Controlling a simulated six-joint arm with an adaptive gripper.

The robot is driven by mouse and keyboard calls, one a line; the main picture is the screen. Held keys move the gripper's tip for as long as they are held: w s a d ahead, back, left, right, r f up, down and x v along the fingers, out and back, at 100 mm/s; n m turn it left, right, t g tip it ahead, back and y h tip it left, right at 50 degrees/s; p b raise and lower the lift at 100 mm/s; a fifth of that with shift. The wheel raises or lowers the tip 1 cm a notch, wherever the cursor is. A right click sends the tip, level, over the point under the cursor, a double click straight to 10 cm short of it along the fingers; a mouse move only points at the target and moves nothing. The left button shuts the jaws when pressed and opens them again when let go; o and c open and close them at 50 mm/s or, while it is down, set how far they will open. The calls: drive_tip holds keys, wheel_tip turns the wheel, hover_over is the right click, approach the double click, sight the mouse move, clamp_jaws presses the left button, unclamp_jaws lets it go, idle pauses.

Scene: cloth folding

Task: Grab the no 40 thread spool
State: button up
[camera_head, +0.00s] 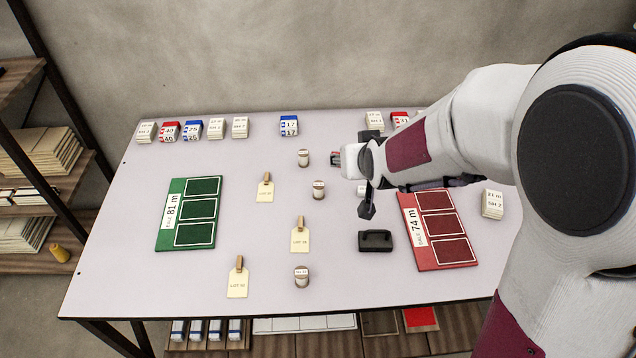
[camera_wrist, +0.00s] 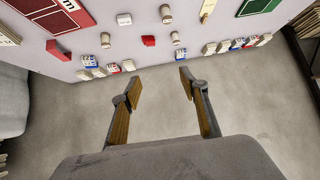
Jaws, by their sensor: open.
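Three small cylindrical spools with pale tops stand on the table: a back spool (camera_head: 304,158), a middle spool (camera_head: 318,190) and a front spool (camera_head: 301,277). Their labels are too small to read, so I cannot tell which is no 40. In the wrist view, similar spools show near the top (camera_wrist: 166,13) and below it (camera_wrist: 175,38), with another further left (camera_wrist: 105,40). My gripper (camera_head: 364,178) is above the table, right of the back and middle spools. Its fingers are spread and empty, also in the wrist view (camera_wrist: 158,84).
A green board (camera_head: 163,240) lies left and a red board (camera_head: 423,262) right. A black block (camera_head: 375,241) sits left of the red board. Tags with clips, such as a cream tag (camera_head: 300,240), lie between. Small labelled packs (camera_head: 169,132) line the back edge.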

drive_tip(key=w+a+f+t, duration=0.2)
drive_tip(key=w+a+f, duration=0.1)
drive_tip(key=w+f, duration=0.65)
drive_tip(key=t, duration=0.2)
approach(320, 191)
drive_tip(key=shift+n+y, duration=0.3)
drive_tip(key=w, duration=0.4)
drive_tip(key=shift+a, duration=0.3)
drive_tip(key=shift+a+f, duration=0.1)
drive_tip(key=shift+f, duration=0.5)
drive_tip(key=shift+w, duration=0.1)
drive_tip(key=shift+x, duration=1.2)
drive_tip(key=shift+x, duration=1.5)
drive_tip(key=shift+w+d+f, duration=0.2)
drive_tip(key=shift+w+f, duration=0.35)
drive_tip(key=shift+w, duration=0.4)
